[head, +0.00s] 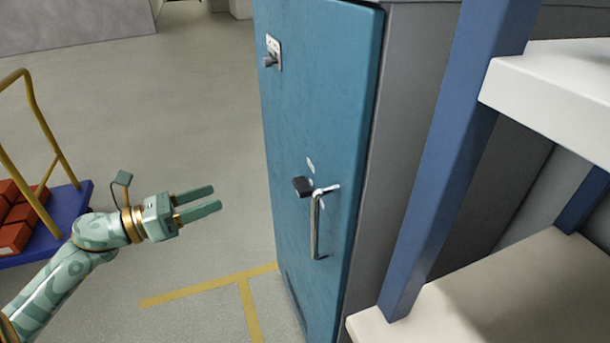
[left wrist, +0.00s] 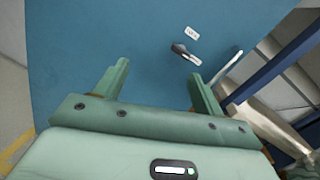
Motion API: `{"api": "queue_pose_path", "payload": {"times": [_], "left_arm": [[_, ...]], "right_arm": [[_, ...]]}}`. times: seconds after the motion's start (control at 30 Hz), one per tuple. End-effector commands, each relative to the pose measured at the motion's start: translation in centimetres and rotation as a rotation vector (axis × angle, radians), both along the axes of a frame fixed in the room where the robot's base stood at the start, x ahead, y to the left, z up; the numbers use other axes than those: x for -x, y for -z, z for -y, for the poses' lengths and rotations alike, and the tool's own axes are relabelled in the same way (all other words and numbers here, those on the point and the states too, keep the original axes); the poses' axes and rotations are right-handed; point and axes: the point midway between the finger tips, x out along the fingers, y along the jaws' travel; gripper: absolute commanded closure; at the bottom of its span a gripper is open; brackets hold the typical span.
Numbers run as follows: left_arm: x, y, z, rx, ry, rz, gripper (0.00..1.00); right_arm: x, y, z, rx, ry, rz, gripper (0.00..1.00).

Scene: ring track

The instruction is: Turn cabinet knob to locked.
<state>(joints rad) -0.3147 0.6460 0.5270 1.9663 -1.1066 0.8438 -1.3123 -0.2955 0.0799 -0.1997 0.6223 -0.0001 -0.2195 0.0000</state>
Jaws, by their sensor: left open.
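The tall blue cabinet (head: 325,110) stands at the centre of the head view. Its dark knob (head: 303,186) sits on the door beside a silver bar handle (head: 317,225), below a small white label. The knob (left wrist: 181,49) also shows in the left wrist view, ahead of the fingers, near the label (left wrist: 192,33). My left gripper (head: 217,198) is open and empty, left of the knob and apart from the door. Its two fingers (left wrist: 157,86) are spread in the left wrist view. My right gripper is not in view. The knob's exact setting is too small to read.
A second small fitting (head: 272,52) is high on the door. A blue-framed shelf (head: 440,160) with pale boards stands close on the right. A blue cart (head: 65,215) with a yellow rail and red boxes (head: 20,220) is at left. Floor between cart and cabinet is clear.

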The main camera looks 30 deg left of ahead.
Motion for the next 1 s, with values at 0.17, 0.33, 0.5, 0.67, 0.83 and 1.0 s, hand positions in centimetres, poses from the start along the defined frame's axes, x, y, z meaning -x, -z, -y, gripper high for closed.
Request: {"api": "queue_pose_path", "payload": {"times": [0.17,0.33,0.5,0.67,0.83,1.0], "left_arm": [[1.5,-0.3,2.9,-0.232,0.135,0.134,0.31],[1.1,-0.2,3.6,-0.279,0.148,0.176,0.31],[-1.2,-0.2,5.5,-0.279,0.146,0.178,0.31],[-4.3,-0.2,8.3,-0.277,0.146,0.179,0.31],[-7.4,-0.3,11.1,-0.275,0.144,0.177,0.31],[-9.5,-0.2,12.9,-0.275,0.142,0.175,0.31]], "right_arm": [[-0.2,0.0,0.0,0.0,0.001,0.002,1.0],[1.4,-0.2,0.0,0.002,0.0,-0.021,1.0],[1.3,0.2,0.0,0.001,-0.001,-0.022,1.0],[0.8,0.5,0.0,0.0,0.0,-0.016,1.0],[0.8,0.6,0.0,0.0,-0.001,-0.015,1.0],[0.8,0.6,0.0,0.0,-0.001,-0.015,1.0]]}}
